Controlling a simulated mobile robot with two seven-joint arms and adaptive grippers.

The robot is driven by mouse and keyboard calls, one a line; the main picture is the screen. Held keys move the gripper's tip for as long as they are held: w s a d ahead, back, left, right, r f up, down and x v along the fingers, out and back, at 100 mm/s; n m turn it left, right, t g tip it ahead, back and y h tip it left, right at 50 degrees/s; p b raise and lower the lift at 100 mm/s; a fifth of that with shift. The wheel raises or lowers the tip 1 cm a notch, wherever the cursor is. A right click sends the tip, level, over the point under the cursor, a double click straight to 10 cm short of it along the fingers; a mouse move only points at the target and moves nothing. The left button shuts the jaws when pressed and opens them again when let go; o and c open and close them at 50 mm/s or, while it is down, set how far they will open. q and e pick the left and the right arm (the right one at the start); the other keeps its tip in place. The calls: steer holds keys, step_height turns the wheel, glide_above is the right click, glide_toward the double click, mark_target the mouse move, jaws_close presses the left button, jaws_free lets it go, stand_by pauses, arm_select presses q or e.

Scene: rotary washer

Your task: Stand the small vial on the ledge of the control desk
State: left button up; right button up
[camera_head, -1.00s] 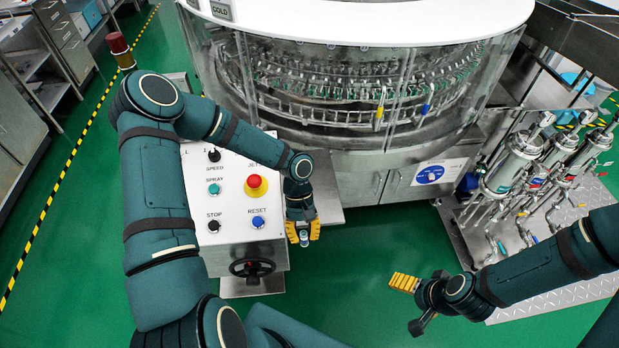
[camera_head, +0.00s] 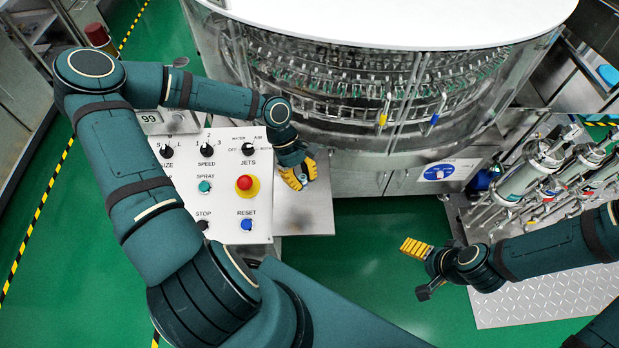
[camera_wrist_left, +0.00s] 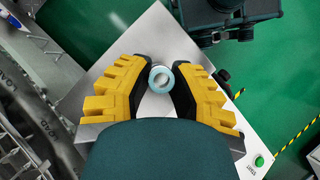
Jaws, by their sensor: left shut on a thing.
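My left gripper (camera_head: 297,178) is shut on the small vial (camera_wrist_left: 160,79), a pale round-topped piece between the yellow-padded fingers in the left wrist view. In the head view the fingers mostly hide the vial. The gripper is over the bare grey metal ledge (camera_head: 305,215), at the right side of the white control desk (camera_head: 222,222). The ledge also lies behind the vial in the left wrist view (camera_wrist_left: 140,45). I cannot tell whether the vial touches it. My right gripper (camera_head: 420,270) is open and empty over the green floor, away from the desk.
The desk carries knobs, buttons and a red emergency stop (camera_head: 244,183) close left of my left gripper. The round glass-walled washer (camera_head: 370,90) stands just behind the ledge. Metal pump cylinders (camera_head: 525,173) stand at the right. Bare ledge surface shows in front of the gripper.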

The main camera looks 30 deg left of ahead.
arm_select(q)
steer(key=f, duration=0.5)
steer(key=shift+s, duration=0.35)
steer(key=shift+w+f+b, duration=0.1)
steer(key=shift+f+b, duration=0.25)
steer(key=shift+f, duration=1.95)
steer(key=shift+f, duration=0.1)
steer(key=o, duration=0.7)
